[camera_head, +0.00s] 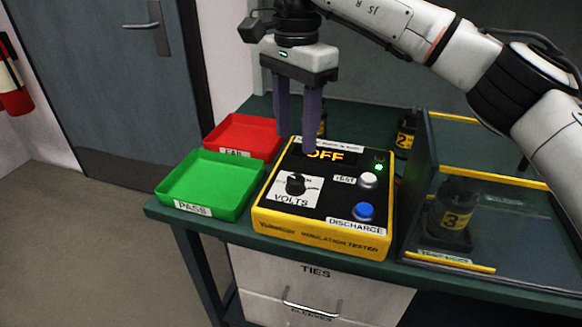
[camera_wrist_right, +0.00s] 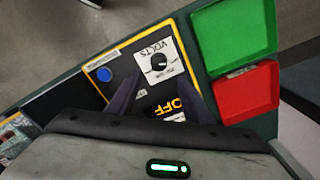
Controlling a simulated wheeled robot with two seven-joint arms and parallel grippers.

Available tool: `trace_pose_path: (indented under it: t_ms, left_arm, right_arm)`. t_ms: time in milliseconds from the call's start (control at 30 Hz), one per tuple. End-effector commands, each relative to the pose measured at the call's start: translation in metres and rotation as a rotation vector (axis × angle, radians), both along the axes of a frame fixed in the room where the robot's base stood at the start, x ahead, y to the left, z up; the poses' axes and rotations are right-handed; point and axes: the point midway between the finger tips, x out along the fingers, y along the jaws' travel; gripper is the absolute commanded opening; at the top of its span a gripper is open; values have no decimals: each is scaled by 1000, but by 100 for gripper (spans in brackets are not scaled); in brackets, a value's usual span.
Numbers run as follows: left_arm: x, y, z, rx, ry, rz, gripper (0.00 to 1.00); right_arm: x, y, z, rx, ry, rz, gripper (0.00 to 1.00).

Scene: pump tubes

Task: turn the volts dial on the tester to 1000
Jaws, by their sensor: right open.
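The yellow and black insulation tester (camera_head: 322,234) sits on the dark green bench. Its black volts dial (camera_head: 296,184) is on a white plate at the left of the top face, and the display (camera_head: 326,155) reads OFF. The dial also shows in the right wrist view (camera_wrist_right: 158,62), where the plate's small numbers are too blurred to read. My right gripper (camera_head: 297,138) is open and empty, with its fingers pointing down over the back part of the tester, behind the dial and apart from it. My left gripper is not in view.
A green PASS tray (camera_head: 212,187) and a red FAIL tray (camera_head: 244,137) stand left of the tester. A white TEST button (camera_head: 368,180) and blue DISCHARGE button (camera_head: 364,211) are right of the dial. A clear-walled enclosure (camera_head: 430,190) holding a black pump tube (camera_head: 449,212) stands at the right.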

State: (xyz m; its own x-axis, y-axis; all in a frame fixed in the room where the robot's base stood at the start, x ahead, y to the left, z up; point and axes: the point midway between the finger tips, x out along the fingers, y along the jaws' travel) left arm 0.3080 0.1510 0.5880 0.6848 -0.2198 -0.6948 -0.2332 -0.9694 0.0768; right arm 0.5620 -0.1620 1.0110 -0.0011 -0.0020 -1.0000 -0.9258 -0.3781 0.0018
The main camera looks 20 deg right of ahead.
Motion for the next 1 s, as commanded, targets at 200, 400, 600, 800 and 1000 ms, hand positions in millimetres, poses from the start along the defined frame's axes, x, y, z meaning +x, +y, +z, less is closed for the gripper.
trace_pose_path:
  t_ms: [200, 400, 600, 800, 1000]
  left_arm:
    - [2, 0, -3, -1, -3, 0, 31]
    - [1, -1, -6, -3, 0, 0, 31]
    - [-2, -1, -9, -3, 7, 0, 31]
    - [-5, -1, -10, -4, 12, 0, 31]
    - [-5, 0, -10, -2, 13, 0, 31]
  right_arm:
    - [-1, -1, -35, -3, 5, -1, 46]
    - [-1, 0, -71, 0, 3, 1, 46]
    - [-1, 0, -94, 1, 3, 0, 46]
    - [-1, 1, -99, 2, 0, 0, 46]
    - [-1, 1, -99, 2, 1, 0, 41]
